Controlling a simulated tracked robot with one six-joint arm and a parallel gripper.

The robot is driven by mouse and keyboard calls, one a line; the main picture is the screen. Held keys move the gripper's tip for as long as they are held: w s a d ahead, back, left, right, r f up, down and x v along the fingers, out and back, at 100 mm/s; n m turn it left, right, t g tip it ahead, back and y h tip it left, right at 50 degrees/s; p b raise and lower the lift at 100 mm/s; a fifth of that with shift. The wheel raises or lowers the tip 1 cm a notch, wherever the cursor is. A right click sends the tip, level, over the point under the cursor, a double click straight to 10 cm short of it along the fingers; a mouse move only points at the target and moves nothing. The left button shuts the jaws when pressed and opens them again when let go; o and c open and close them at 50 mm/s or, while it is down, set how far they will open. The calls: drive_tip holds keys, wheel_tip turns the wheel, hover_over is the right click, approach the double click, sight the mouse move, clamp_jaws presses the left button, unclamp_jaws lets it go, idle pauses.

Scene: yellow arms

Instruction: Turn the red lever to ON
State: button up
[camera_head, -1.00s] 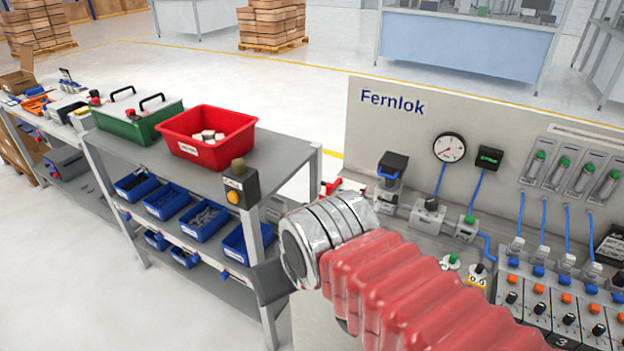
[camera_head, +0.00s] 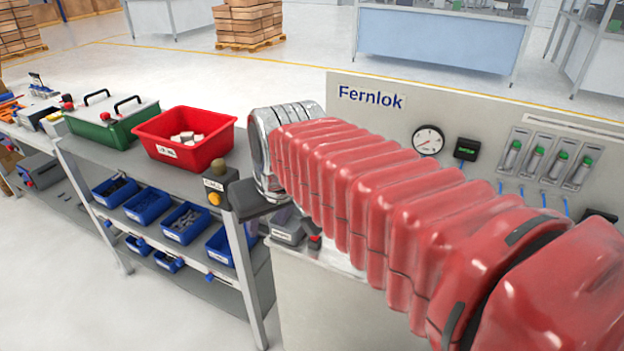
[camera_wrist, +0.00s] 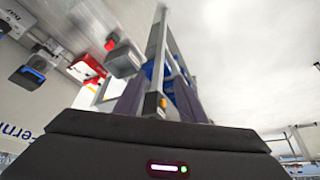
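The panel marked Fernlok (camera_head: 370,97) stands at the right in the head view, its lower part hidden by my red-sleeved arm. I cannot make out the red lever surely in the head view now. A small red part (camera_head: 314,241) shows beside a grey box below my arm. The wrist view shows a red piece (camera_wrist: 90,70) at the left and a red knob (camera_wrist: 110,44) on a grey box; I cannot tell which is the lever. My gripper (camera_head: 262,207) is mostly hidden behind the arm's silver wrist.
A grey shelf bench (camera_head: 190,183) stands left of the panel, with a red bin (camera_head: 165,150), a green case (camera_head: 88,130) and blue bins (camera_head: 147,206).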

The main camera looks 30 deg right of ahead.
drive_tip(key=w+d+f+m, duration=0.1)
drive_tip(key=w+d, duration=0.8)
drive_tip(key=d, duration=0.3)
drive_tip(key=w+d+f+m, duration=0.1)
drive_tip(key=w+d+f, duration=0.1)
drive_tip(key=w+d, duration=0.7)
drive_tip(key=d, duration=0.3)
drive_tip(key=shift+w+f+g+h, duration=0.2)
drive_tip(key=shift+w+g+h, duration=0.1)
drive_tip(key=shift+g+h, duration=0.1)
drive_tip(key=shift+d, duration=0.1)
drive_tip(key=shift+f, duration=0.1)
drive_tip(key=x, duration=1.3)
drive_tip(key=shift+w+f, duration=0.15)
drive_tip(key=shift+f, duration=0.15)
drive_tip(key=shift+c, duration=0.6)
clamp_jaws()
